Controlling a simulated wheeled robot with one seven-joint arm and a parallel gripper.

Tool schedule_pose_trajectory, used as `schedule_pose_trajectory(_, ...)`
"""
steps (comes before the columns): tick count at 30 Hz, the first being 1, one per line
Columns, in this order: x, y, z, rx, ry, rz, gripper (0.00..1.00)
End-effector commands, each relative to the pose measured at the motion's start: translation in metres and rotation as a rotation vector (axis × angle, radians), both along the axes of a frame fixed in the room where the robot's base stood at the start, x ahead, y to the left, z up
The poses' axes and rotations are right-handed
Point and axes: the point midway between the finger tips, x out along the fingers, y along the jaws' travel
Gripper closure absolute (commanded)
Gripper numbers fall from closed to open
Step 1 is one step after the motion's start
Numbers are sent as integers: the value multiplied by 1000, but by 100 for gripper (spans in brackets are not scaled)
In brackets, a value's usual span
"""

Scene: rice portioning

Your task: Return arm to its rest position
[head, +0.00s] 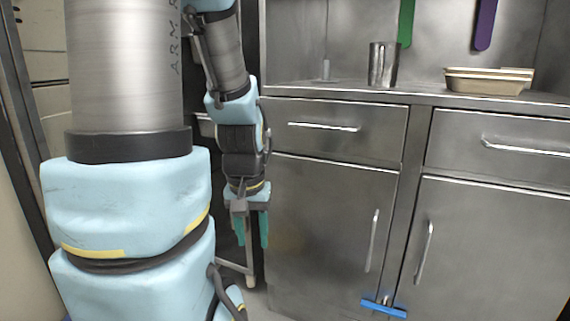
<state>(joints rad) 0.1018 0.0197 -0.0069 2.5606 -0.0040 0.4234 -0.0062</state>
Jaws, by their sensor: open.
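My arm hangs down at the left of the head view, in front of the left edge of the steel cabinet (335,220). My gripper (252,240) points downward, with its teal fingers apart and nothing between them. It is well below the countertop, beside the lower cabinet door, and no contact with the cabinet can be made out. My own large column and blue links hide much of the left side.
A steel cup (383,64) and tan trays (488,82) stand on the countertop (425,93). Green (406,22) and purple (485,24) utensils hang above. A blue-headed tool (384,308) is at the bottom, by the lower doors. Drawer and door handles stick out.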

Motion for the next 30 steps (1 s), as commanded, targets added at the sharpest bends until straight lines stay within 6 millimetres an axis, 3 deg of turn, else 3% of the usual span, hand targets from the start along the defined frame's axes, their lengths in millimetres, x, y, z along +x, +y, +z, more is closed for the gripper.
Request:
schedule_pose_trajectory(1,0,0,29,0,0,0,55)
schedule_pose_trajectory(21,0,0,241,0,-1,-1,55)
schedule_pose_trajectory(27,1,0,291,0,-1,-1,55)
schedule_pose_trajectory(30,0,0,304,-1,-1,-1,55)
